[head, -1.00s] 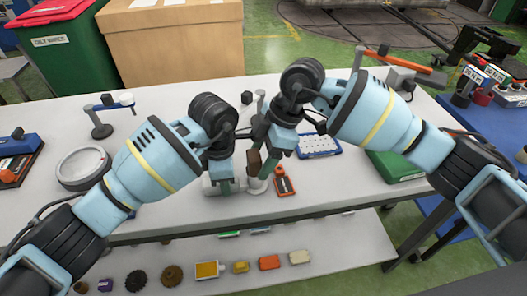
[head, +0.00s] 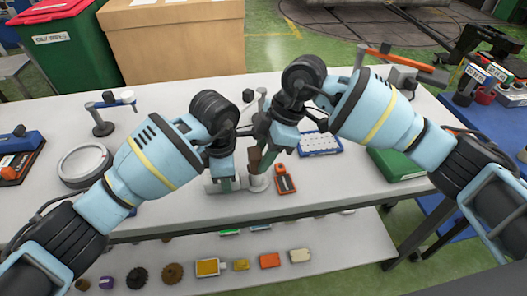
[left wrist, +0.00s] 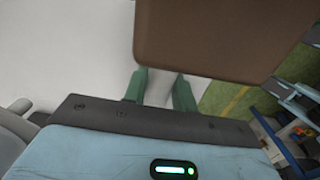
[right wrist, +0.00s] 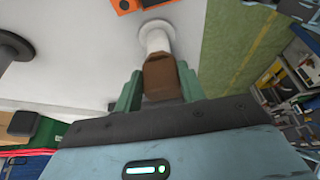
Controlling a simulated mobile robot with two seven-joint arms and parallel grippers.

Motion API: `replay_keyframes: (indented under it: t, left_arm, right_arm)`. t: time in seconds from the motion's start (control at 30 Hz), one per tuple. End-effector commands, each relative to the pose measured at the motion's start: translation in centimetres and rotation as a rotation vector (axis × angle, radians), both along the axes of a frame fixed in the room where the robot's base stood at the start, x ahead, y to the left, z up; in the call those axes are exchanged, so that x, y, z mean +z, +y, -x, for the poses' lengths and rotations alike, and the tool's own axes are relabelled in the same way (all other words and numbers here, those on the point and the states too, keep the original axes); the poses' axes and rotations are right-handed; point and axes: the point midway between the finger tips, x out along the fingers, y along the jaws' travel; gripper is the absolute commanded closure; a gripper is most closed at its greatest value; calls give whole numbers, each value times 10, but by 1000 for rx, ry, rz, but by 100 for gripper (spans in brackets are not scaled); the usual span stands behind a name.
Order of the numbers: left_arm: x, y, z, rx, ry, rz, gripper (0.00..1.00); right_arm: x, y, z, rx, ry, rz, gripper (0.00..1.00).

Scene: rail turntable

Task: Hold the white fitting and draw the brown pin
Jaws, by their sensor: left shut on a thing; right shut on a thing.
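The white fitting (head: 257,183) stands on the grey table, with a round flanged foot visible in the right wrist view (right wrist: 157,38). My left gripper (head: 226,178) is shut on its white part, low over the table; a white strip shows between its fingers in the left wrist view. The brown pin (head: 254,160) sits at the top of the fitting; I cannot tell how deep it goes. My right gripper (right wrist: 157,90) is shut on the pin's brown head (right wrist: 160,75). The pin's head also fills the top of the left wrist view (left wrist: 220,35), hiding much there.
An orange and dark part (head: 285,180) lies just right of the fitting. A blue tray (head: 320,144) and a green box (head: 395,163) are further right. A white ring (head: 84,167) and a small stand (head: 102,125) are at left. The table front by the grippers is clear.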

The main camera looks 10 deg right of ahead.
Motion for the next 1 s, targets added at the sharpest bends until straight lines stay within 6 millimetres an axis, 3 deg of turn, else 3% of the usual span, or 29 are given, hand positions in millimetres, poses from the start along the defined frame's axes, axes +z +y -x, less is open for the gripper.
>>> replay_keyframes:
  t: [1.0]
  left_arm:
    - [-5,1,2,3,7,-11,100]
  right_arm:
    - [19,6,1,12,-11,-15,100]
